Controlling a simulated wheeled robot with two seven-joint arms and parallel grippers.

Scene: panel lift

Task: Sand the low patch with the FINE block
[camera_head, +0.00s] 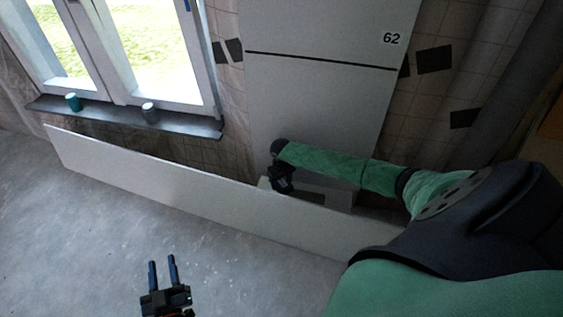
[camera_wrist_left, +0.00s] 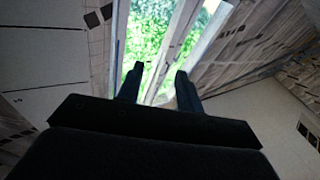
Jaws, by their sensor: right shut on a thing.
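My right gripper (camera_head: 281,184), at the end of the green-sleeved arm, is low by the wall at the foot of the tall pale panel (camera_head: 315,100) marked 62. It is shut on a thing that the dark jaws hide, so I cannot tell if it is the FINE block. A dark rectangular area (camera_head: 311,198) shows beside it on a low pale surface; I cannot tell if this is the low patch. My left gripper (camera_head: 162,260) is open and empty above the grey floor; its parted fingers also show in the left wrist view (camera_wrist_left: 160,72).
A long white board (camera_head: 180,186) stands on edge in front of the wall. A teal cup-like item (camera_head: 73,102) and a grey one (camera_head: 150,113) stand on the windowsill (camera_head: 110,115). The concrete floor (camera_head: 70,250) at left is clear.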

